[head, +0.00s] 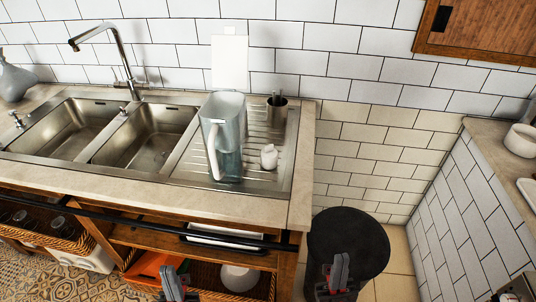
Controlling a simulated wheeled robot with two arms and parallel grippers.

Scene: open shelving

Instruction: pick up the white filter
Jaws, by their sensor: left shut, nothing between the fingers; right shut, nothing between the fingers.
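A small white object, which looks like the white filter (269,157), stands on the ribbed metal drainboard (259,176) of the sink. It is just right of a clear pitcher (226,143) with a white handle. My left gripper (172,274) is shut and empty at the bottom of the view, in front of the shelving below the counter. My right gripper (339,262) is shut and empty at the bottom, over the dark round bin or stool. Both grippers are well apart from the filter, nearer to me.
A metal cup with utensils (277,110) stands behind the filter. A double sink (145,137) with a tall tap (118,50) lies to the left. The counter's front edge (200,203) is bare. A black round bin or stool (365,240) stands right of the counter.

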